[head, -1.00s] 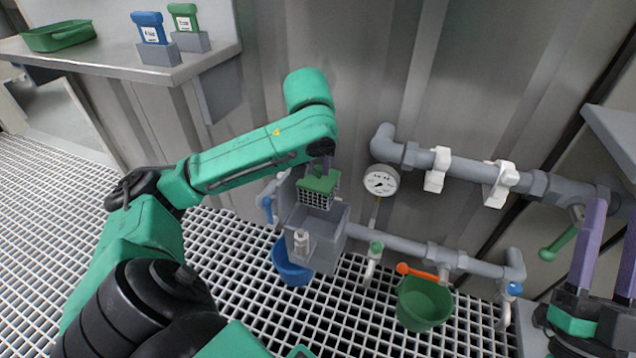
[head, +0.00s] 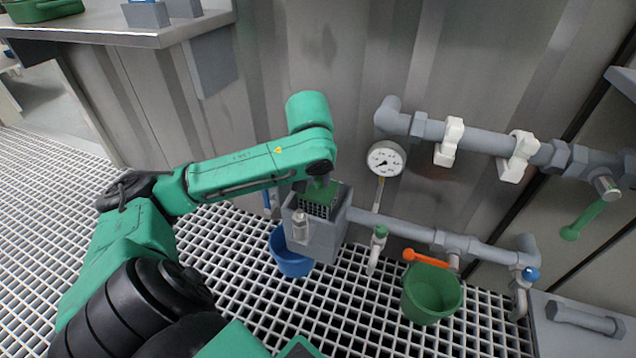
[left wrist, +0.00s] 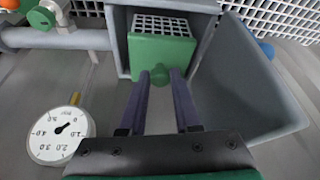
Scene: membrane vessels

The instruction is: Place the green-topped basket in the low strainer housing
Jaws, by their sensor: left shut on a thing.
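The green-topped basket (head: 319,194) has a green top and a white mesh body. In the head view it is inside the opening of the grey low strainer housing (head: 328,238), with its top near the rim. In the left wrist view the basket's green top (left wrist: 150,55) and part of its mesh show between the housing walls (left wrist: 205,25). My left gripper (left wrist: 163,82) is shut on the green knob of the basket. How deep the basket sits, and whether it touches the bottom, is hidden. My right gripper is not in view.
A grey lid (left wrist: 250,85) stands open beside the housing. A pressure gauge (head: 386,159) and grey pipes with valves are to the right. A blue bucket (head: 290,262) and a green bucket (head: 432,298) stand on the grating. A shelf (head: 150,32) is at upper left.

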